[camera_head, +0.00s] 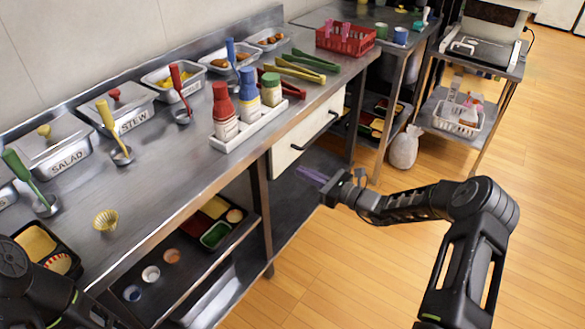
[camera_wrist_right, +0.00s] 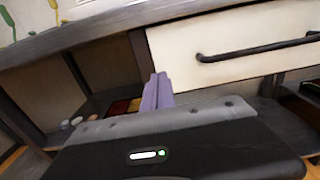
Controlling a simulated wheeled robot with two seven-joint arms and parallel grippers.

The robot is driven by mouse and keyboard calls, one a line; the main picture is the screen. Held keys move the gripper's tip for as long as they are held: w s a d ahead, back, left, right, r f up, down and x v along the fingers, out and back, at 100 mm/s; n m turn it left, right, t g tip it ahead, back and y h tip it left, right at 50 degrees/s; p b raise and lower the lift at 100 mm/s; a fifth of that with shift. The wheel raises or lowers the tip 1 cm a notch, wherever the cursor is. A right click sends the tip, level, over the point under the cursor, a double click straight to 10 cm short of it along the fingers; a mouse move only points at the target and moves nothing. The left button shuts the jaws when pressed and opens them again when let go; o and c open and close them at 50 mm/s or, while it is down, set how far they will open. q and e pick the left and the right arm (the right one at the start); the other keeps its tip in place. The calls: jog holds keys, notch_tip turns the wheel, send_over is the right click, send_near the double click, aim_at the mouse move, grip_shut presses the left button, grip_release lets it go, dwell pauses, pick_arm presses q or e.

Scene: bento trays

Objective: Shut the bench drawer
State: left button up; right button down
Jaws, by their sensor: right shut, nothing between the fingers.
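The bench drawer has a cream front (camera_head: 308,128) with a black bar handle (camera_head: 315,131), under the steel worktop's front edge. In the right wrist view the drawer front (camera_wrist_right: 225,62) and handle (camera_wrist_right: 258,47) show at the upper right. The front sits close under the worktop edge and no drawer inside shows; I cannot tell whether a small gap remains behind it. My right gripper (camera_head: 312,175) is shut and empty, its lavender fingers (camera_wrist_right: 157,92) below and in front of the drawer, apart from the handle. My left arm shows at the lower left, its gripper out of view.
A white rack (camera_head: 248,127) of sauce bottles stands on the worktop above the drawer. Lidded pans, ladles and tongs lie along it. Lower shelves hold bento trays (camera_head: 215,234) and small cups. A white sack (camera_head: 404,148) stands on the floor. The wooden floor in front is clear.

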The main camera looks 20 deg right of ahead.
jog(key=v, duration=0.6)
dwell(0.3)
jog(key=s+a+f+n+g+h+p, duration=0.1)
jog(key=s+a+f+n+g, duration=0.25)
jog(key=s+f, duration=0.3)
jog(key=s+a+f+n+g+h, duration=0.1)
jog(key=s+a+f+n+g, duration=0.3)
jog(key=f, duration=0.3)
jog(key=s+a+f+n+g+h+p, duration=0.1)
jog(key=s+a+f+n+g+h, duration=0.2)
jog(key=s+f, duration=0.35)
jog(key=s+a+r+n+g+p, duration=0.1)
jog(key=s+a+r+n+p, duration=0.1)
jog(key=s+a+n, duration=0.2)
jog(key=s+a+r+n+g+h+p, duration=0.1)
jog(key=s+a+r+n+p, duration=0.1)
jog(key=s+a+n, duration=0.3)
jog(key=s+a+r+n+g+p, duration=0.1)
jog(key=s+a+r+n+p, duration=0.2)
jog(key=s+a+n, duration=0.2)
jog(key=s+n, duration=0.2)
jog(key=s, duration=0.1)
jog(key=shift+s, duration=0.15)
